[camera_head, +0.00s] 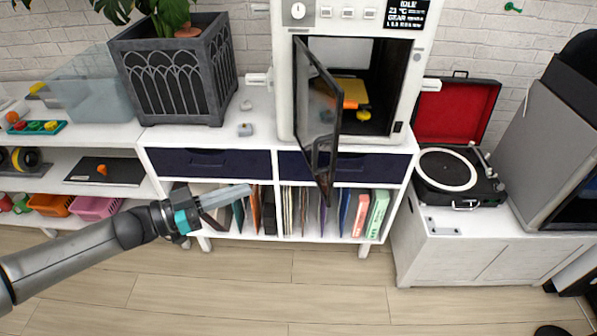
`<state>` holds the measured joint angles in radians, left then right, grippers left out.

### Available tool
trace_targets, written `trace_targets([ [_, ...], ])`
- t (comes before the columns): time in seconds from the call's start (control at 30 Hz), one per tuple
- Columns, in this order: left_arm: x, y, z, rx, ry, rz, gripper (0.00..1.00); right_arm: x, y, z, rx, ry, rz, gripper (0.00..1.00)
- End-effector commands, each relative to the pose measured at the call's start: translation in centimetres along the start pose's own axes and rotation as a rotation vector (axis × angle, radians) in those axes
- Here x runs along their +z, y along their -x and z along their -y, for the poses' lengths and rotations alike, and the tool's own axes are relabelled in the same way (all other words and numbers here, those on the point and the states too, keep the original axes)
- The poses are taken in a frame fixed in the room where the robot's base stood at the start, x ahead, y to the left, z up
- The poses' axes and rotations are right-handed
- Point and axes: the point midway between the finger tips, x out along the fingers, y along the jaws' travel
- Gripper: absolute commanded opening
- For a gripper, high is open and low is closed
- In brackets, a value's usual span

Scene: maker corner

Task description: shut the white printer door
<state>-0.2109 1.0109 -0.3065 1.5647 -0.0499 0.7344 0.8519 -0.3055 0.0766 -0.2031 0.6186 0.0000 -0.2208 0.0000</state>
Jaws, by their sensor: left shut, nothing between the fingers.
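The white printer (285,75) stands on a white cabinet at the upper middle. Its door (318,110), a dark see-through panel hinged on the left, stands wide open and sticks out toward me. Inside the printer, a yellow plate with orange and yellow pieces (358,105) shows. My left gripper (248,189) is shut and empty. It is in front of the cabinet, left of the door's lower end and apart from it in the picture. My right gripper does not show.
The white cabinet (135,133) has dark drawers and a row of records below. A dark planter (178,70) stands on it, left of the printer. A turntable with a red lid (455,170) is at the right. The wooden floor (250,285) in front is clear.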

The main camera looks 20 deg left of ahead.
Motion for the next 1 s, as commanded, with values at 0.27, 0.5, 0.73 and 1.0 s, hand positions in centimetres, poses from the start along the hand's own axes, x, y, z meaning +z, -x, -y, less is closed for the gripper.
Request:
trace_targets([
  [0.27,-0.1,-3.3,0.1,-0.001,-0.002,-0.005,0.00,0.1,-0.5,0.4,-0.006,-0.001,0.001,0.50],
  [0.5,-0.1,-7.0,0.1,-0.003,-0.002,-0.004,0.00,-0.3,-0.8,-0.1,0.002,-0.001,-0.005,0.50],
  [0.73,0.0,-10.6,0.1,-0.004,-0.003,-0.003,0.00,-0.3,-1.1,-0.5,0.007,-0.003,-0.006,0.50],
  [1.0,0.1,-13.3,0.1,-0.004,-0.001,0.000,0.00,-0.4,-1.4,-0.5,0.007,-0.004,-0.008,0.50],
])
